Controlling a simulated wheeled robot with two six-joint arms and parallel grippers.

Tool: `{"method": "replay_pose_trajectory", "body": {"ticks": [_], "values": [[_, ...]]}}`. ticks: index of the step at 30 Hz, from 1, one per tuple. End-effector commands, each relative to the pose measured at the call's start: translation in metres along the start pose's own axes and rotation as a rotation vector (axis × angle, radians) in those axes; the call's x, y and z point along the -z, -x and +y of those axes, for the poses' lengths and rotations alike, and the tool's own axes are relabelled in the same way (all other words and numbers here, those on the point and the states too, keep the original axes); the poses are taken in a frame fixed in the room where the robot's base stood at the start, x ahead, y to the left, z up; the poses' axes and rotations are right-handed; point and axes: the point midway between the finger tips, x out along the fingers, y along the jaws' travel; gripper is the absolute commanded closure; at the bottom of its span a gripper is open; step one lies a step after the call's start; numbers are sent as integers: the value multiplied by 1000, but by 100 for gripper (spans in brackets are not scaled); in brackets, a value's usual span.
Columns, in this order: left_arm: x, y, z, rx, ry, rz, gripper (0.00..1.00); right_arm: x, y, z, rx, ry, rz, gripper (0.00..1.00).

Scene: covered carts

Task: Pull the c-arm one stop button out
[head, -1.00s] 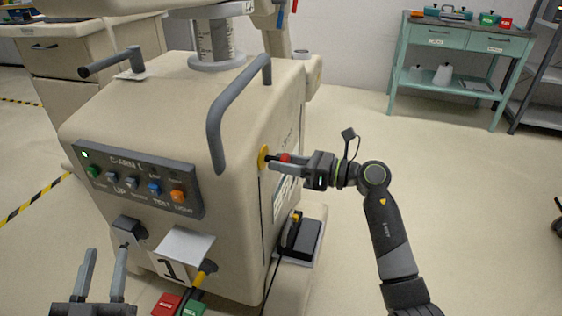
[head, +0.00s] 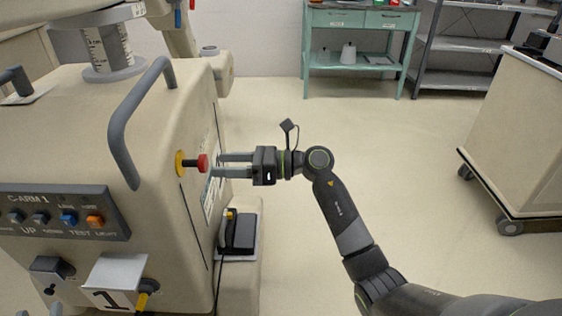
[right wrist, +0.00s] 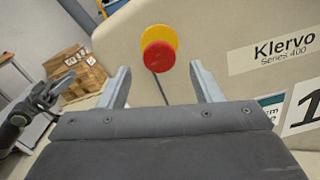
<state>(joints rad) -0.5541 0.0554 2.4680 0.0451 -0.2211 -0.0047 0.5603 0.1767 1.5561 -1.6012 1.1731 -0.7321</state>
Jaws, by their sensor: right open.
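The c-arm one stop button (head: 203,163) is a red cap on the side of the cart labelled C-ARM 1. It stands out from a yellow collar (head: 181,163), with a short dark stem showing between. My right gripper (head: 219,165) is open and empty, its fingertips just right of the red cap and apart from it. In the right wrist view the red cap (right wrist: 158,56) shows ahead between the two spread fingers (right wrist: 161,84), overlapping the yellow disc. My left gripper (right wrist: 50,97) shows at the left of the right wrist view, its fingers apart; it is outside the head view.
The cart has a grey handle (head: 122,125), a control panel (head: 60,212) and a black box (head: 238,233) low on its side. A teal table (head: 357,48) stands at the back, a beige cart (head: 530,140) at the right. The floor between is clear.

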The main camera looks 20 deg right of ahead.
Motion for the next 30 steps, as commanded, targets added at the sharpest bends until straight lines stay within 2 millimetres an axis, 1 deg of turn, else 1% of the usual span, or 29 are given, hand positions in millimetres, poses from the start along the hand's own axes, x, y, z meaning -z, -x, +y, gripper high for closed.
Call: {"method": "replay_pose_trajectory", "body": {"ticks": [1,6,9,15,18,21,30], "values": [[-6,1,0,0,7,-43,64,0,14,0,4,1,4,41],[-26,5,0,-3,24,-153,64,0,53,-1,5,1,4,41],[-35,8,1,-5,32,-202,64,0,74,-1,5,0,5,41],[-45,12,1,-8,41,-257,64,0,107,0,3,1,3,41],[-47,12,2,-8,42,-269,64,0,116,0,3,0,2,41],[-48,13,2,-9,43,-276,64,0,121,0,1,0,0,41],[-49,13,2,-9,44,-280,64,0,123,0,1,0,0,41]]}}
